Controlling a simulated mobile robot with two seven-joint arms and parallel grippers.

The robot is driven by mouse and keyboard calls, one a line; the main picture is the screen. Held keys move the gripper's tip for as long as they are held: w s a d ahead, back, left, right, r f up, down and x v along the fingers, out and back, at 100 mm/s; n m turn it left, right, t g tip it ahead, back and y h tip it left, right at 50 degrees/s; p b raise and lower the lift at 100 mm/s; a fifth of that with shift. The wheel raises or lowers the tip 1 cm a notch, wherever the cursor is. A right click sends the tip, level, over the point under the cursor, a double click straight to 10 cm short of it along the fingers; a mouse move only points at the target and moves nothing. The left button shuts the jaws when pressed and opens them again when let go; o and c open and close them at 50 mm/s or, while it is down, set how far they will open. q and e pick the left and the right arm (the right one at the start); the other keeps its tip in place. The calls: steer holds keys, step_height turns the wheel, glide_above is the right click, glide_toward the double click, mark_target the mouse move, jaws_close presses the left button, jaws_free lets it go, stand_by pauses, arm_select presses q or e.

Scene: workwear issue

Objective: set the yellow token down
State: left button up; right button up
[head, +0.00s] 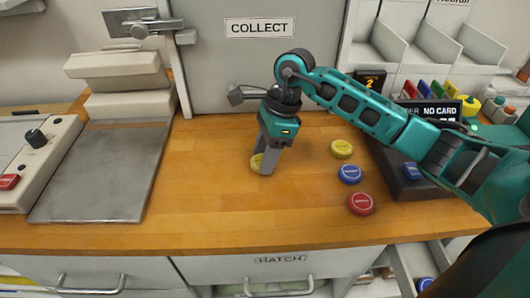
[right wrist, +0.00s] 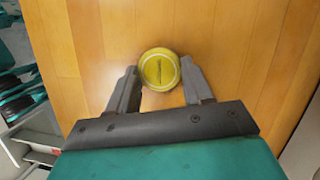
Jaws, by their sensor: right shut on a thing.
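My right gripper (head: 265,168) points down at the wooden counter and is shut on a round yellow token (head: 257,162). In the right wrist view the yellow token (right wrist: 159,69) sits between the two fingertips (right wrist: 160,72), with wood around it. The token is at or very close to the counter top; I cannot tell whether it touches. The fingers hide part of it in the head view. A second yellow token (head: 342,149) lies on the counter to the right. My left gripper is not in view.
A blue token (head: 350,173) and a red token (head: 361,204) lie right of the gripper. A dark tray (head: 405,183) with a "NO CARD" sign (head: 437,112) stands further right. A grey plate (head: 100,175) lies left. Counter (head: 210,205) between plate and gripper is clear.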

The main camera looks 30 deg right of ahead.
steer(key=shift+s+f, duration=0.15)
steer(key=shift+f, duration=0.35)
steer(key=o, duration=1)
steer(key=shift+s+f, duration=0.1)
steer(key=shift+s, duration=0.1)
steer(key=shift+w+r, duration=0.1)
steer(key=shift+r, duration=0.35)
steer(key=shift+w+v, duration=0.15)
steer(key=shift+v, duration=3)
steer(key=shift+w+v, duration=0.15)
steer(key=shift+v, duration=2.95)
steer(key=shift+a, duration=0.1)
